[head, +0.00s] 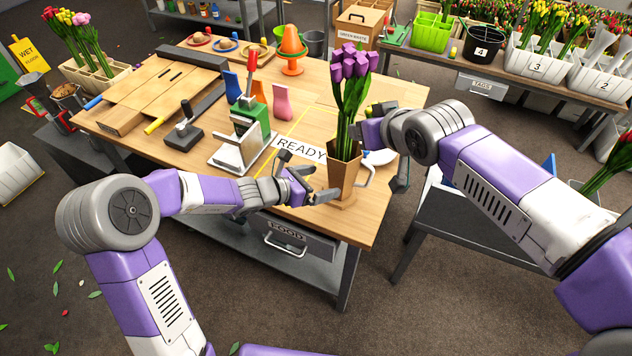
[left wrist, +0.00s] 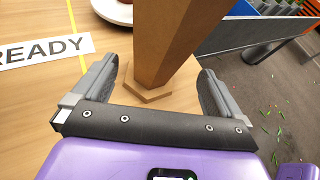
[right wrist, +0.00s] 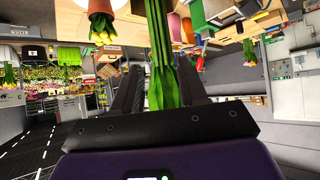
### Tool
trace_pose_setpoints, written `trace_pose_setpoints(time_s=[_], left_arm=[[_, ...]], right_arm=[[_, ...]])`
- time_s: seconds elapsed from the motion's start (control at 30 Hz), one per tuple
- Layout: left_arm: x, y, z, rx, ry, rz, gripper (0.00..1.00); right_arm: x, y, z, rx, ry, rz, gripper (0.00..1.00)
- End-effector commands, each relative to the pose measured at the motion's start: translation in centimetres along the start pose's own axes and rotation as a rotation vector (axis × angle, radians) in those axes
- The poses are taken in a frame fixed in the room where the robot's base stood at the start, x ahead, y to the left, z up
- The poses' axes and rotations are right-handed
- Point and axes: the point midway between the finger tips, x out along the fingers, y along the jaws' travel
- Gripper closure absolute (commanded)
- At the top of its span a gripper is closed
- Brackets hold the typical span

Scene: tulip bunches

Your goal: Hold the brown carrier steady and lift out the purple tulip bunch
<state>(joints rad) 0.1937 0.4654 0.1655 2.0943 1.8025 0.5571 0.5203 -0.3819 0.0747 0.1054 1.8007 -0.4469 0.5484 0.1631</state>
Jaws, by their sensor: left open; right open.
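The brown carrier (head: 344,174) stands upright near the front right corner of the wooden table. The purple tulip bunch (head: 352,62) stands in it, green stems rising from its top. My left gripper (head: 311,176) is low at the carrier's left side. In the left wrist view the carrier (left wrist: 172,45) stands between its open fingers, its foot on the table; a gap shows beside each finger. My right gripper (head: 362,131) is at the stems above the carrier's rim. In the right wrist view the stems (right wrist: 160,55) pass between its open fingers. Finger contact there is unclear.
A READY label (head: 301,147) lies left of the carrier. A white plate (head: 380,157) is partly hidden behind my right gripper. A green-and-grey press (head: 243,140) stands further left. The table's front edge is close to the carrier.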

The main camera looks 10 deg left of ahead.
Motion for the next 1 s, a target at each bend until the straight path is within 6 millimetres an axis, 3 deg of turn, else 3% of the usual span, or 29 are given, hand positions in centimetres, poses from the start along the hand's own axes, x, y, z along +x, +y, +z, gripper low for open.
trace_pose_setpoints(time_s=[0.4,0.83,1.0], left_arm=[[5.9,-0.1,0.0,0.002,0.001,-0.003,0.00],[6.9,-0.1,0.0,0.003,0.001,-0.002,0.00],[6.9,-0.1,-0.1,0.003,0.001,-0.001,0.26]], right_arm=[[0.0,0.0,0.0,0.000,0.000,0.000,0.57],[0.0,0.0,0.0,0.000,0.000,0.000,0.57],[0.0,0.0,0.0,0.000,0.000,0.000,0.57]])
